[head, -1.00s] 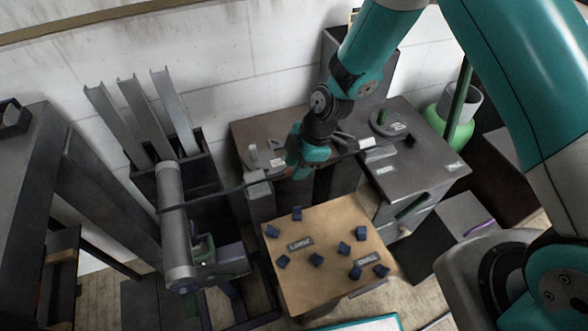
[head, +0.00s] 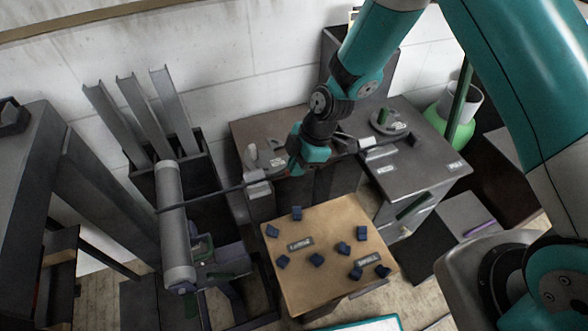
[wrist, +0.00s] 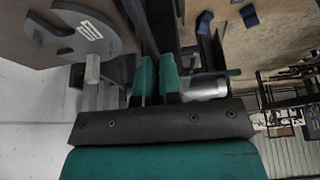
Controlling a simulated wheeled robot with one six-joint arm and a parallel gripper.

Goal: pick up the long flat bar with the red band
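The long, thin, dark bar (head: 215,195) runs slantwise across the head view, from over the grey cylinder at left to the right-hand counter. The red band is not clearly visible now; the fingers cover that part of the bar.
A brown table (head: 330,285) with several small blue blocks stands in front. The grey cylinder (head: 173,235) and a bin with upright metal channels (head: 183,115) are at left. The right counter (head: 425,165) carries a round plate (head: 388,121). A green bottle (head: 462,130) stands behind.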

